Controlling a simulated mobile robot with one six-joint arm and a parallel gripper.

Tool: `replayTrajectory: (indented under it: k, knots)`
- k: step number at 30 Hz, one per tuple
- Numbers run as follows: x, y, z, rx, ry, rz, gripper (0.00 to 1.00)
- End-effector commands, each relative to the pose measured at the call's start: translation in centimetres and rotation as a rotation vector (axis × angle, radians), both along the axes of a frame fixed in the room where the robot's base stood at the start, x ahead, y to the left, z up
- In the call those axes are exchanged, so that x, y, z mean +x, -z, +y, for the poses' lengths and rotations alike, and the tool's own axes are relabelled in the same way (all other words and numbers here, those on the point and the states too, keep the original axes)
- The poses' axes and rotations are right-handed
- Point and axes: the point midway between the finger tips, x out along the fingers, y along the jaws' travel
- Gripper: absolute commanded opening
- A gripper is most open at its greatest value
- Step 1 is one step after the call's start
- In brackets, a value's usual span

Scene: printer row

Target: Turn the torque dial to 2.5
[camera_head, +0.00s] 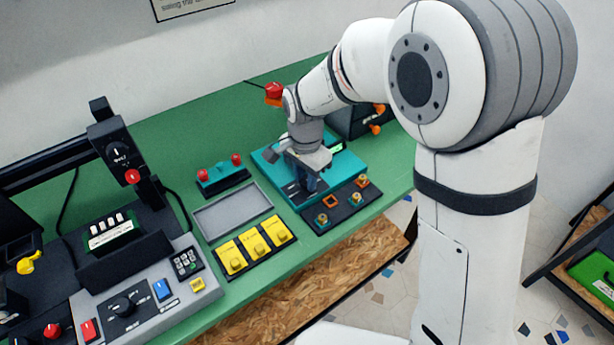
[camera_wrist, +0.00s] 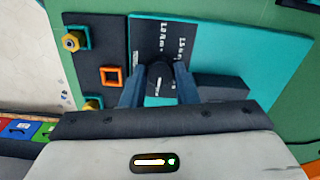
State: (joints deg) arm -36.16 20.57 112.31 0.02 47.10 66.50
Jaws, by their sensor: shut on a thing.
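The torque dial (camera_wrist: 160,73) is a black knob on a dark panel with white scale marks, set in a teal unit (camera_wrist: 212,30). In the wrist view my gripper (camera_wrist: 160,86) has its two blue-grey fingers on either side of the knob, shut on it. A white pointer line shows on the knob, but I cannot read its value. Some scale numbers above the knob are visible; the fingers hide others. In the head view my gripper (camera_head: 309,184) reaches down onto the teal unit (camera_head: 349,165), and the dial is hidden there.
A dark plate (camera_head: 338,217) with brass knobs and orange square frames lies in front of the teal unit. Yellow blocks (camera_head: 254,244) and an empty grey tray (camera_head: 222,218) are to its left. A grey console (camera_head: 160,318) with another black dial stands further left.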

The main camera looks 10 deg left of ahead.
Motion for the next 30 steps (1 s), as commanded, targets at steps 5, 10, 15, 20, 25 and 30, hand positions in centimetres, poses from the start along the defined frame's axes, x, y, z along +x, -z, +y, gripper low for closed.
replayTrajectory:
  k: [5, 10, 15, 20, 25, 30]
  knots:
    - [-0.04, 0.04, -0.06, -0.002, 0.031, 0.001, 0.04]
    - [-0.03, 0.04, -0.07, -0.002, 0.039, 0.001, 0.04]
    - [-0.03, 0.04, -0.07, -0.002, 0.038, 0.001, 0.04]
    - [-0.03, 0.04, -0.07, -0.002, 0.038, 0.001, 0.33]
    - [-0.02, 0.03, -0.03, -0.001, 0.037, 0.001, 0.47]
    - [-0.02, 0.01, -0.01, -0.001, 0.036, 0.001, 0.49]
